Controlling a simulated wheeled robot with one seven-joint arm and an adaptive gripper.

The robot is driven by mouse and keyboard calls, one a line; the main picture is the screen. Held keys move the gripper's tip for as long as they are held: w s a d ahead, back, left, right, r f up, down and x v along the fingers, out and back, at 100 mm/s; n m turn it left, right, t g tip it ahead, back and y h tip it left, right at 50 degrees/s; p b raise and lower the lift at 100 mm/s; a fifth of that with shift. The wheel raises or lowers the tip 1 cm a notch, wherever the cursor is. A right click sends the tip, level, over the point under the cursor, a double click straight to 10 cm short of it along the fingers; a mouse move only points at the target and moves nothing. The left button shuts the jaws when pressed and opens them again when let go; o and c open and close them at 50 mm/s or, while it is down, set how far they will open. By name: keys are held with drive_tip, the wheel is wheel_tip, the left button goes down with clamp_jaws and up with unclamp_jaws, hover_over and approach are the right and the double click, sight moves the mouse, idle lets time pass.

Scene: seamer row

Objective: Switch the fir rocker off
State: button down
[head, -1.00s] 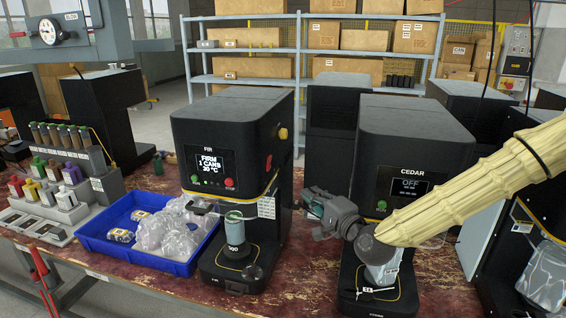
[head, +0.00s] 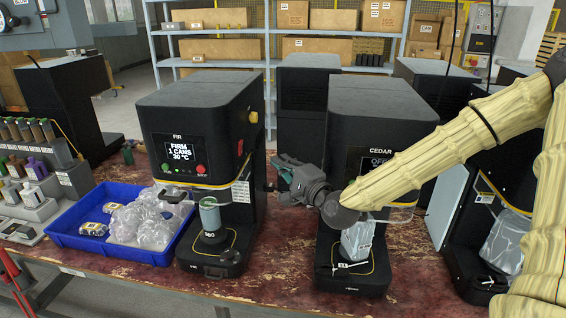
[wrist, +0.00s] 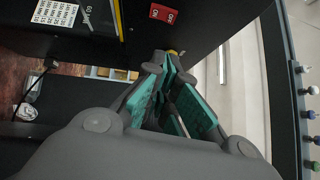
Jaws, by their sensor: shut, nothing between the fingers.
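A green and a red button sit below the screen. A red rocker (wrist: 164,13) marked with white lettering shows at the top of the wrist view, on a dark panel beside a yellow strip and a white label.
The cedar machine (head: 378,125) stands close on the right, behind my wrist, its screen partly hidden by my arm. A can (head: 210,214) stands in the fir machine. A blue tray (head: 75,239) of bagged items is at left. The gap between the machines is narrow.

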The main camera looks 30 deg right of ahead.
sight(241, 148)
drive_tip(key=w+a+r+p, duration=0.1)
drive_tip(key=w+a+p, duration=0.3)
drive_tip(key=w, duration=0.5)
drive_tip(key=shift+w+a+p, duration=0.2)
drive_tip(key=shift+w+p, duration=0.15)
drive_tip(key=shift+p, duration=0.15)
drive_tip(key=shift+w+a+r, duration=0.1)
drive_tip(key=shift+a, duration=0.05)
